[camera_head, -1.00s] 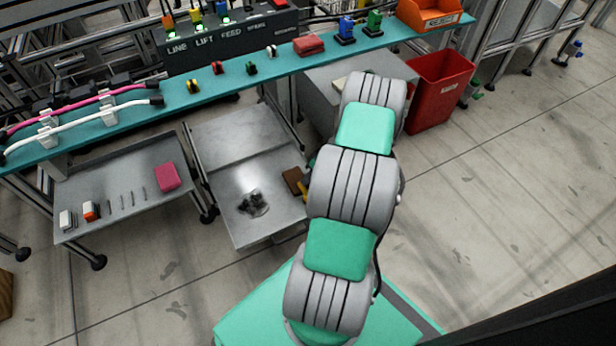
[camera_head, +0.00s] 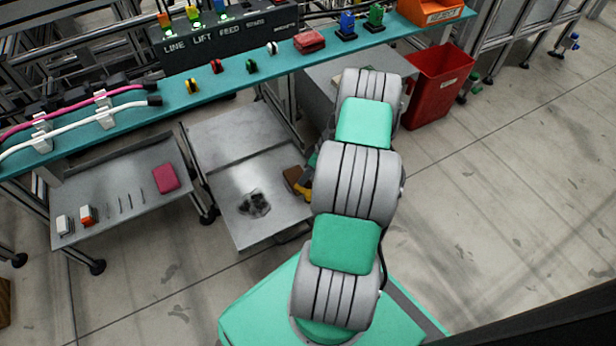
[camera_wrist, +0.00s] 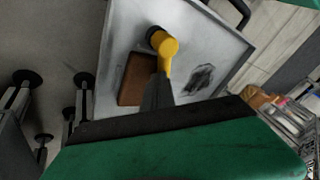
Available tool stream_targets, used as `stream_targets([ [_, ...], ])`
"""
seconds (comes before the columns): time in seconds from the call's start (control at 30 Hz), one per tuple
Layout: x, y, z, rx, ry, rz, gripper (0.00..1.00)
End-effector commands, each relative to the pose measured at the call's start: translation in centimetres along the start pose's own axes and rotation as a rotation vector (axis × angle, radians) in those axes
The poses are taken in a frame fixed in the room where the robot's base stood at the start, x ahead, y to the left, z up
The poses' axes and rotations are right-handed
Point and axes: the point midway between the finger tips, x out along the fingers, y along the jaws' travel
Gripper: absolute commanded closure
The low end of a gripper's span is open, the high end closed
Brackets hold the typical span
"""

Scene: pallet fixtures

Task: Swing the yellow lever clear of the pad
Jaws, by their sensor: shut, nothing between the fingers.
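The yellow lever (camera_wrist: 168,47) shows in the wrist view with a round dark-centred end at the upper left. Its arm runs down beside the upper right edge of the brown pad (camera_wrist: 134,80); whether it still overlaps the pad is hard to tell. In the head view the lever (camera_head: 304,188) and pad (camera_head: 291,175) are partly hidden by my arm. My gripper (camera_wrist: 160,78) is shut and empty, its dark fingers in front of the lever's lower end. I cannot tell whether they touch it.
The lever and pad are on a grey metal table (camera_head: 235,178) with a dark smudge (camera_head: 254,203). A teal shelf (camera_head: 225,77) with small parts runs behind. A lower tray (camera_head: 120,180) stands to the left, a red bin (camera_head: 436,85) to the right.

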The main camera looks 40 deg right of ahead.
Motion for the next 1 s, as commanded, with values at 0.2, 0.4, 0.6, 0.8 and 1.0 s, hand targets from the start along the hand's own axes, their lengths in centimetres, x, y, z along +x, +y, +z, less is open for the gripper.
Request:
stream_targets([
  [0.2,0.5,-0.6,-0.3,-0.005,-0.002,-0.005,1.00],
  [0.4,0.8,-1.1,-0.6,-0.007,-0.002,-0.006,1.00],
  [0.6,1.1,-1.6,-0.9,-0.125,-0.049,-0.053,1.00],
  [0.8,1.4,-2.3,-1.0,-0.125,-0.049,-0.053,1.00],
  [1.0,1.6,-2.9,-1.0,-0.124,-0.048,-0.052,1.00],
])
